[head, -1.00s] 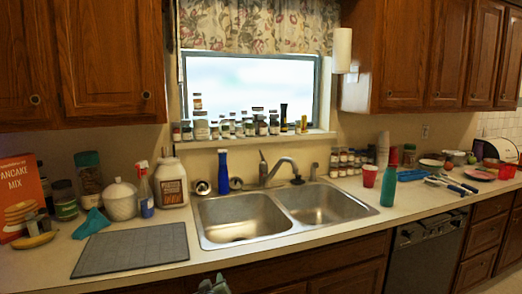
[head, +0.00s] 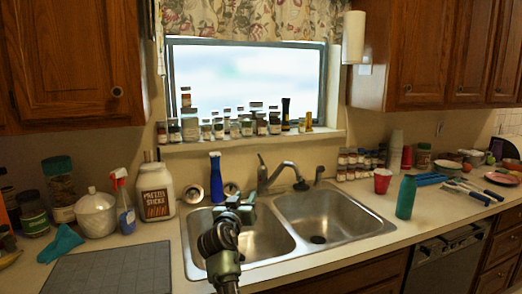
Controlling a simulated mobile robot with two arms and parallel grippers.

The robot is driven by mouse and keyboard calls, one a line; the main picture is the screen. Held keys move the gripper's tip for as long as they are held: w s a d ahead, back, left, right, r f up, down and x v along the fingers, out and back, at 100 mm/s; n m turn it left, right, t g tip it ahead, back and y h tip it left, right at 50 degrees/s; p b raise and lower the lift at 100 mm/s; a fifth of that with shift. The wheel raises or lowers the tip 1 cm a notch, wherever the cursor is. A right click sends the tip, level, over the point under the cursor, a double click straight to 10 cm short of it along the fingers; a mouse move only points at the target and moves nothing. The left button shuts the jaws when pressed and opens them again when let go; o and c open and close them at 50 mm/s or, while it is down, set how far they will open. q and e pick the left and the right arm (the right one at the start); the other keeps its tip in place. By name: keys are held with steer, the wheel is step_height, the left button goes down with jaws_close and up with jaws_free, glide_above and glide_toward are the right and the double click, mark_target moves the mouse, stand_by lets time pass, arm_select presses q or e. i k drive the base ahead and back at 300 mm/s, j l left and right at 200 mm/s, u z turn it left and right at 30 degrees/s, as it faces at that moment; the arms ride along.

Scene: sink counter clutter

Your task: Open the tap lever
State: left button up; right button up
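The metal tap (head: 263,185) stands behind the double sink, with its curved spout reaching right over the basins. Its thin lever (head: 261,160) sticks up from the top of the tap body and leans a little left. My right gripper (head: 238,204) is over the left basin, in front of and to the left of the tap, apart from the lever. Its fingers are small and dark here, and their opening is unclear. My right arm comes up from the bottom edge and hides part of the left basin. My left gripper is out of view.
A blue bottle (head: 216,178) stands behind the sink, left of the tap. A pretzel jar (head: 157,190), a spray bottle (head: 124,205) and a grey mat (head: 110,272) are at left. A red cup (head: 382,181) and a teal bottle (head: 406,197) stand right of the sink.

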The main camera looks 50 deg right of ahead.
mark_target(260, 158)
steer(key=i+l, duration=0.2)
steer(key=l, duration=0.2)
steer(key=i+l, duration=0.2)
steer(key=l, duration=0.15)
steer(key=i+l, duration=0.2)
steer(key=l, duration=0.2)
steer(key=i+l, duration=0.25)
steer(key=l, duration=0.15)
steer(key=i+l, duration=0.1)
steer(key=l, duration=0.35)
